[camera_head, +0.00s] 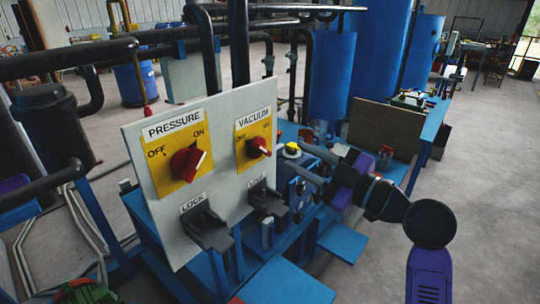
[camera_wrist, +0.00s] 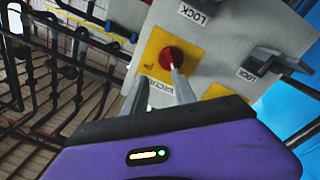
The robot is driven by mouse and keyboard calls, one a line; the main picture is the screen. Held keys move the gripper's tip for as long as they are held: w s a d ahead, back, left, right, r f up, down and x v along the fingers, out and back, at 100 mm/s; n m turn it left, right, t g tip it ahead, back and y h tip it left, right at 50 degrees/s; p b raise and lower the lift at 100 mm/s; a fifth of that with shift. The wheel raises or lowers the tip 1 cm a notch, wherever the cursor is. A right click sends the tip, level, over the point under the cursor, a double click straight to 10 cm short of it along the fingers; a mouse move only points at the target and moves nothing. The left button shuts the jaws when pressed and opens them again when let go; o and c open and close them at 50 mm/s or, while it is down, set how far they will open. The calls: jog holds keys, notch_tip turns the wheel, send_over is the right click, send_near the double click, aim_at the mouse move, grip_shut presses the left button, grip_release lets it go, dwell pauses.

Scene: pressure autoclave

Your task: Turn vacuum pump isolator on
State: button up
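The vacuum isolator is a red knob (camera_head: 259,147) on a yellow plate (camera_head: 243,160) labelled VACUUM, at the right of the white panel. OFF/ON lettering shows on the plate but is small; I cannot tell where the knob points. In the wrist view the red knob (camera_wrist: 172,57) appears upside down, close beyond my fingertips. My gripper (camera_head: 298,155) is to the right of the knob. In the wrist view my gripper (camera_wrist: 152,76) has its two fingers apart with nothing between them. The right fingertip overlaps the knob's lower edge; I cannot tell whether it touches.
The PRESSURE knob (camera_head: 188,162), also red on yellow, is at the left of the panel (camera_head: 225,175). Grey LOCK handles (camera_head: 206,231) stick out below. A yellow button (camera_head: 292,149) is behind my fingers. Dark pipes (camera_head: 100,55) run at left; grey floor is open at right.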

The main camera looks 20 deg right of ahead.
aim_at(267, 152)
jog(key=shift+w+a+f+n+g+y+p, duration=0.15)
jog(key=shift+w+a+f+n+p, duration=0.15)
jog(key=shift+w+a, duration=0.65)
jog(key=shift+w+a+f+n+g+y+p, duration=0.15)
jog(key=shift+w+a+n, duration=0.2)
jog(key=shift+w+a, duration=0.6)
jog(key=shift+w+a+f+n+g+p, duration=0.1)
jog(key=shift+w+a+n+p, duration=0.35)
jog(key=shift+w, duration=0.85)
jog(key=shift+a, duration=0.1)
jog(key=shift+c, duration=0.2)
grip_shut()
